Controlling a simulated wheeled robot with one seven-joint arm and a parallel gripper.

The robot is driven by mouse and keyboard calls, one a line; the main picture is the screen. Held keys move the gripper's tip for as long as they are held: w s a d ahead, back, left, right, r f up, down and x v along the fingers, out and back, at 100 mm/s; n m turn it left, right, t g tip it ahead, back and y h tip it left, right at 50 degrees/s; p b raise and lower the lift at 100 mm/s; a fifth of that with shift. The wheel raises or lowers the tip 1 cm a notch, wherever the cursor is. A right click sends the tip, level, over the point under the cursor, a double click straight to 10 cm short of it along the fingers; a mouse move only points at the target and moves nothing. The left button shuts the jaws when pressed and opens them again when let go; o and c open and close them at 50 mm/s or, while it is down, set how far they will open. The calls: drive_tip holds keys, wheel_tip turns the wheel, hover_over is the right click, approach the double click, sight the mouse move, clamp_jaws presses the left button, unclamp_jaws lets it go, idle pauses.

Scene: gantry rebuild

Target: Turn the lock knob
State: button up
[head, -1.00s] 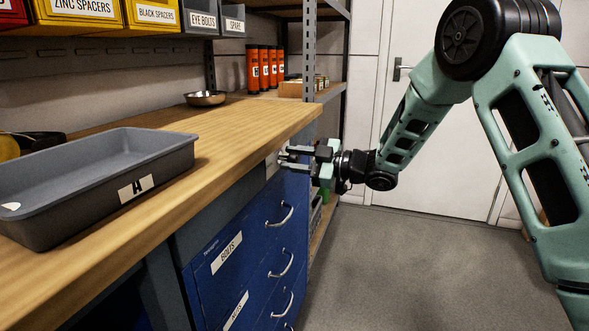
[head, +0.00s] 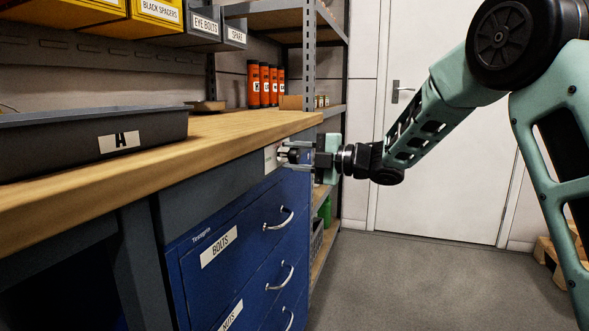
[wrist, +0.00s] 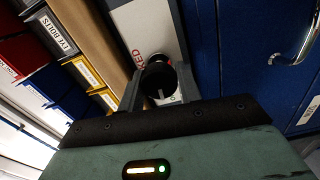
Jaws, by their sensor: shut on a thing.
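The lock knob (wrist: 158,78) is black and round with a pale pointer line, and shows between my fingers in the wrist view. It sits on a white plate (wrist: 142,28) with partly hidden red lettering ending in "KED" and a bit of green near my gripper. In the head view the plate (head: 271,157) is on the bench's dark front rail, above the blue drawers. My gripper (head: 286,158) reaches it from the right, and its two fingers (wrist: 159,92) are shut on the knob from either side.
The wooden worktop (head: 220,128) overhangs just above my gripper. Blue drawers (head: 240,255) with curved metal handles (head: 279,218) lie below. A grey tray marked A (head: 60,145) stands on the bench. A shelf post (head: 309,60) rises behind.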

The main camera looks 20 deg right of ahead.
drive_tip(key=shift+f+n+b, duration=0.15)
drive_tip(key=shift+n+b, duration=0.35)
drive_tip(key=shift+b, duration=0.05)
drive_tip(key=o, duration=0.9)
drive_tip(key=shift+o, duration=0.2)
drive_tip(key=shift+r, duration=0.2)
